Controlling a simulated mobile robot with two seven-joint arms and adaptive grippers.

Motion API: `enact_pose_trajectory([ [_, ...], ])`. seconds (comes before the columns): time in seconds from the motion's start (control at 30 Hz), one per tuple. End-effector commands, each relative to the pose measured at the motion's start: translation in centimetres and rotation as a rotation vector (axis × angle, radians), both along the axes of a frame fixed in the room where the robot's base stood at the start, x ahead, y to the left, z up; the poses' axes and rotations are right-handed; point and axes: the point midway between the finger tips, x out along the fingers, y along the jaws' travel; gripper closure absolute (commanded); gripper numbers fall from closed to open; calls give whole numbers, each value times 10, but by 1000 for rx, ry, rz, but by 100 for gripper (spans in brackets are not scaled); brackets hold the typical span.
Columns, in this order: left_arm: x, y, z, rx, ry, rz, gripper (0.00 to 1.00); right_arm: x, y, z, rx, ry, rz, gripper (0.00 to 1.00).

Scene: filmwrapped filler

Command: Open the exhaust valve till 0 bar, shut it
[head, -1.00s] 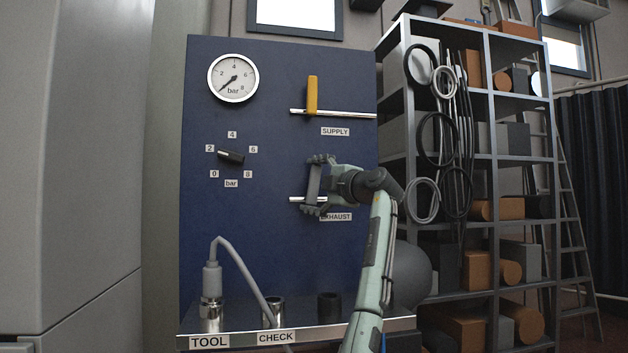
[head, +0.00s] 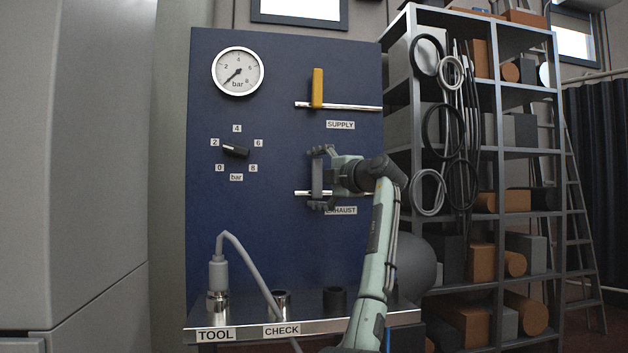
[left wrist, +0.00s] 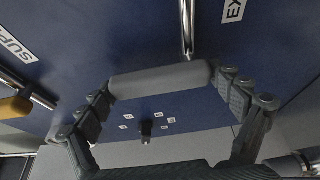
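The exhaust valve's grey lever (head: 317,180) stands upright across its silver pipe, above the partly covered EXHAUST label (head: 341,211). My left gripper (head: 321,179) is at the lever, with one finger by its top and one by its bottom. In the left wrist view the grey lever (left wrist: 160,80) spans the gap between the widely spread fingers; whether they touch its ends I cannot tell. The pressure gauge (head: 237,72) has its needle pointing lower left, below the 2. My right gripper is not in view.
The yellow supply lever (head: 317,87) stands upright above its pipe. A black knob (head: 235,151) sits inside a bar scale. A grey hose plug (head: 218,273) stands in the TOOL socket on the ledge (head: 375,323). A shelf rack (head: 487,150) with hanging hoses is at right.

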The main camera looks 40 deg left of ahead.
Motion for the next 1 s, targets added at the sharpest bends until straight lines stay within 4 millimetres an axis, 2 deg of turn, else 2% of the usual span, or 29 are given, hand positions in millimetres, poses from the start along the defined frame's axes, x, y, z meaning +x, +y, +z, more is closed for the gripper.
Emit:
enact_pose_trajectory([
  [0.33, 0, -1, -1, 2, 5, 1, 0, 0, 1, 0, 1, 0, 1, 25],
  [0.47, -1, -8, -1, 3, 4, -1, 0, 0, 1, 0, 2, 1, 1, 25],
  [0.57, -6, -23, -1, 1, 4, -1, 0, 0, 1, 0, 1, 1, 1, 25],
  [0.8, -22, -73, 0, 2, 3, -3, 0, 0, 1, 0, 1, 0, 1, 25],
  [1.0, -33, -103, 0, 1, 3, 0, 0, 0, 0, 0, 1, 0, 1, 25],
])
